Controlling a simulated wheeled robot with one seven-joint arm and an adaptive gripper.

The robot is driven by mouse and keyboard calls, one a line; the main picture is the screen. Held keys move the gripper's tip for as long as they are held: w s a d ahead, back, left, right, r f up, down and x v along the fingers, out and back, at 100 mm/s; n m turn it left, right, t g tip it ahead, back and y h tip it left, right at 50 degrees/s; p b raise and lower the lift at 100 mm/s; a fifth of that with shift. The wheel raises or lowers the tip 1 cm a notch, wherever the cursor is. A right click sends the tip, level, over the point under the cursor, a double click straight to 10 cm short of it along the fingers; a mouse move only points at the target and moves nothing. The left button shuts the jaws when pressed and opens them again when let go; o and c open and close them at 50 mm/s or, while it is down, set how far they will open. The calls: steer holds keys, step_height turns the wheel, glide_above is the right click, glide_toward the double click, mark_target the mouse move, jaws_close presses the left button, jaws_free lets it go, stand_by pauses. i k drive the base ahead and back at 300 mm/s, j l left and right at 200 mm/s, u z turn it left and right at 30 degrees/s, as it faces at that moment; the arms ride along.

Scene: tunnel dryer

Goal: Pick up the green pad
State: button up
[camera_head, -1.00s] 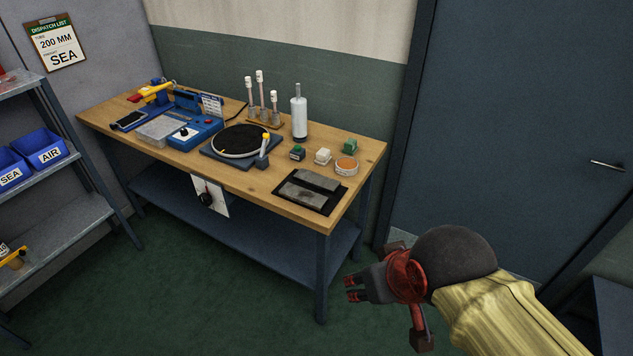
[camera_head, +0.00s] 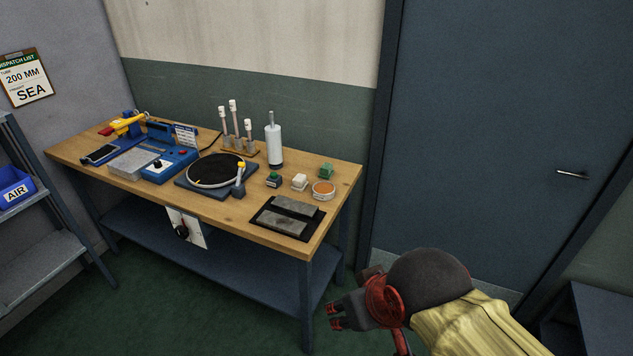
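Two small green items stand on the wooden workbench (camera_head: 235,211), near its right end. One is a green block (camera_head: 326,171) at the back right. The other is a dark item with a green top (camera_head: 273,180), left of a small white block (camera_head: 299,182). Both are too small to tell for sure which is the green pad. My gripper (camera_head: 335,317) is at the lower right, in front of the bench's right end and apart from everything on it. Its red-tipped fingers look spread, with nothing between them.
A round tin with an orange top (camera_head: 323,190) and a black tray with grey slabs (camera_head: 258,219) sit near the green items. A white roll on a stand (camera_head: 274,145) and a turntable (camera_head: 185,182) are further left. A dark door (camera_head: 500,140) is behind.

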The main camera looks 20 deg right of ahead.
mark_target(326, 171)
steer(key=i+l+u, duration=0.3)
steer(key=i+l, duration=0.2)
steer(key=l, duration=0.15)
steer(key=i+l+u, duration=0.1)
steer(key=i+l, duration=0.15)
steer(key=i+l+u, duration=0.15)
steer(key=l, duration=0.35)
steer(key=i+l+u, duration=0.15)
steer(key=i+l, duration=0.15)
steer(key=i+l+u, duration=0.15)
steer(key=l, duration=0.35)
